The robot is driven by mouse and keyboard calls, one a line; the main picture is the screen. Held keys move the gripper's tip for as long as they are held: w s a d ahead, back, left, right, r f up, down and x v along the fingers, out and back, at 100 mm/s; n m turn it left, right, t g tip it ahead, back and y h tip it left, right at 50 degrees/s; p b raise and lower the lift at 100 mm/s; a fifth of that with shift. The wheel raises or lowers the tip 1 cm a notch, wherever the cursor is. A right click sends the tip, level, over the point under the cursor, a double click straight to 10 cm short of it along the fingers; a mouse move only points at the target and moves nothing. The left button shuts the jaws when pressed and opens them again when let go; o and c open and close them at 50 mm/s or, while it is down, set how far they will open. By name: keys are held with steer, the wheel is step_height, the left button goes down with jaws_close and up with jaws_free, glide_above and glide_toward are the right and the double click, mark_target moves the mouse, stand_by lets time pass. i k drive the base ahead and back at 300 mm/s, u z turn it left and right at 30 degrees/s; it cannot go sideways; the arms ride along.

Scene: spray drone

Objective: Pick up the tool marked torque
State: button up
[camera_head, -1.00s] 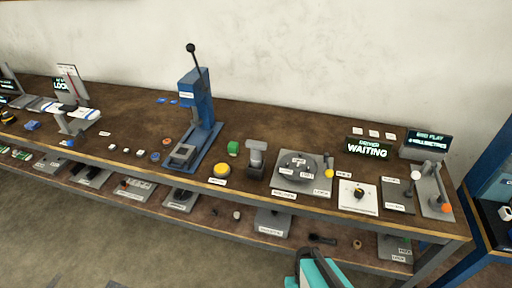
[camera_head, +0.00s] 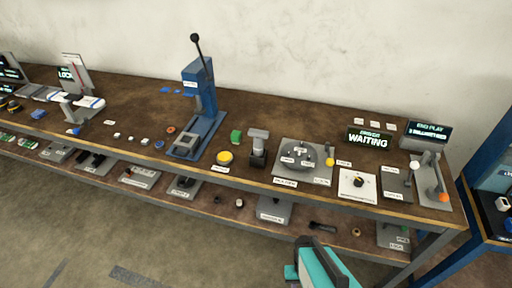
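No tag that I can read as torque shows in this view; most labels on the bench (camera_head: 290,113) are too small to read. Several labelled devices stand on the bench, among them a grey round fixture (camera_head: 302,158) and a white panel with a dark knob (camera_head: 357,183). A dark elongated tool-like item (camera_head: 322,227) lies on the lower shelf. A teal and dark part of my arm shows at the bottom centre, apart from the bench. I cannot make out fingertips or whether anything is held.
A blue lever press (camera_head: 199,105) stands tall at the bench's middle left. A screen reading WAITING (camera_head: 369,139) and an end play display (camera_head: 428,134) stand at the back right. A blue rack (camera_head: 488,165) is at the right edge. The floor (camera_head: 90,235) in front is clear.

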mark_target(258, 136)
steer(key=u, duration=0.15)
steer(key=k, duration=0.5)
steer(key=u, duration=1.1)
steer(key=k, duration=0.95)
steer(key=u, duration=1.05)
steer(key=i, duration=1.7)
steer(key=z, duration=0.8)
steer(key=i, duration=0.55)
steer(key=z, duration=0.25)
